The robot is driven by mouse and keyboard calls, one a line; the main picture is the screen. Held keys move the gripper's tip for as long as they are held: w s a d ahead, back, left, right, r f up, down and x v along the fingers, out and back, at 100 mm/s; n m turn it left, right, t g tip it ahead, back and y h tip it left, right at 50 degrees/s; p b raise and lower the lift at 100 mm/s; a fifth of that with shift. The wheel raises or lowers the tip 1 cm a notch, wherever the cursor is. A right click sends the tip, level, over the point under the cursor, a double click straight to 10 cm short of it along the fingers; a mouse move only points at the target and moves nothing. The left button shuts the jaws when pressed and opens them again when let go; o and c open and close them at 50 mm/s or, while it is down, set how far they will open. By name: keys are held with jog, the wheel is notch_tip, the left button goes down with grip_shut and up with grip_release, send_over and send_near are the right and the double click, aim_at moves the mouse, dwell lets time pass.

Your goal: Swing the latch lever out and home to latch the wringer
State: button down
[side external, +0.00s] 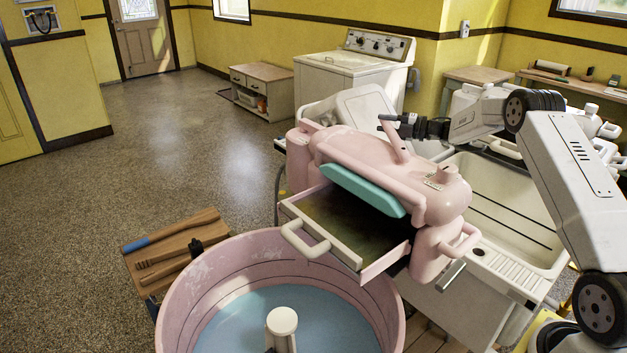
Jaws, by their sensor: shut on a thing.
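The pink wringer (345,152) sits above the pink tub (170,318), with a teal roller or bar (362,190) along its front. A pink lever (398,147), which looks like the latch lever, rises from the wringer's top and leans up to the left. My gripper (388,122) reaches in from the right and is shut on the lever near its upper end. The exact contact of the fingers is small and partly hidden by the lever. I cannot tell from this view whether the latch is engaged.
A tray with a white handle (306,242) juts out below the wringer over the tub. A white sink (510,215) stands to the right, under my arm. A wooden board with tools (135,263) lies left of the tub. A white washer (340,80) stands behind. The floor at left is clear.

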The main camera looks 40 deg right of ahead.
jog(key=shift+w+a+n+g+y, duration=0.6)
jog(key=shift+a+n+y, duration=0.1)
jog(key=shift+a+y, duration=0.25)
jog(key=shift+c, duration=2)
grip_release()
jog(key=shift+s+d, duration=0.15)
jog(key=shift+d, duration=0.05)
jog(key=v, duration=0.7)
jog(key=shift+s, duration=0.2)
jog(key=shift+d, duration=0.1)
